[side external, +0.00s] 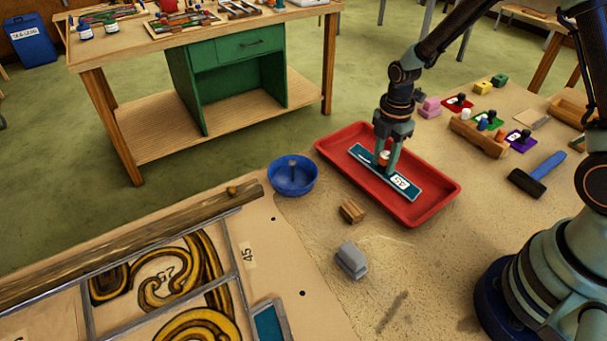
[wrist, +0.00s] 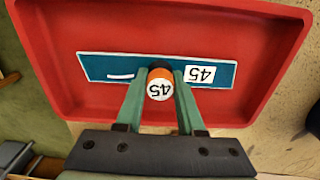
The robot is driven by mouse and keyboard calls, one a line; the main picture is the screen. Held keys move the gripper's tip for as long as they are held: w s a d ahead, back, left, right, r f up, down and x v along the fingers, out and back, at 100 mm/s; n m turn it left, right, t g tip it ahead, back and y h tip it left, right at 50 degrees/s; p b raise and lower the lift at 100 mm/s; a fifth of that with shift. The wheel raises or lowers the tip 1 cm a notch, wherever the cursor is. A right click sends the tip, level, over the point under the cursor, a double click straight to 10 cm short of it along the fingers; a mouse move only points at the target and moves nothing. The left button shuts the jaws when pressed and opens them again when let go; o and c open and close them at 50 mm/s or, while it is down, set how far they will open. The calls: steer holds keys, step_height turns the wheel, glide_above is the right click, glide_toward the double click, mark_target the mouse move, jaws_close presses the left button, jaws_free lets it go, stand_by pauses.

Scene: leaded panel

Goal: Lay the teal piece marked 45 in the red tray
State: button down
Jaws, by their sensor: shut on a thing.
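The teal piece (side external: 413,193) is a long narrow strip with a white label reading 45. In the wrist view the teal piece (wrist: 100,67) lies lengthwise inside the outline of the red tray (wrist: 170,25). The red tray (side external: 432,172) sits on the bench in the side view. My gripper (side external: 385,160) points down over the tray, shut on the piece's orange knob (wrist: 160,84), whose white top also reads 45. The fingers stand on either side of the knob in the wrist view (wrist: 159,76). I cannot tell whether the strip touches the tray floor.
A blue bowl (side external: 292,178), a small wooden block (side external: 352,211) and a grey block (side external: 351,260) stand left of the tray. A leaded panel (side external: 160,275) lies at lower left. A mallet (side external: 537,175) and coloured knobbed pieces (side external: 487,118) lie to the right.

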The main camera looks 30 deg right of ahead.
steer(key=shift+f, duration=0.1)
stand_by(0.3)
steer(key=shift+c, duration=2.2)
jaws_free()
steer(key=shift+r, duration=3.55)
steer(key=shift+r, duration=0.1)
steer(key=s+a+r+m+t, duration=0.1)
steer(key=s+r+m+t, duration=0.1)
steer(key=s+r+m, duration=0.3)
steer(key=s+a+r+m+t, duration=0.1)
steer(key=s+r+m+t, duration=0.2)
steer(key=r+m, duration=0.8)
steer(key=s+m, duration=0.2)
steer(key=shift+s+r+t, duration=0.2)
steer(key=shift+s+t, duration=0.1)
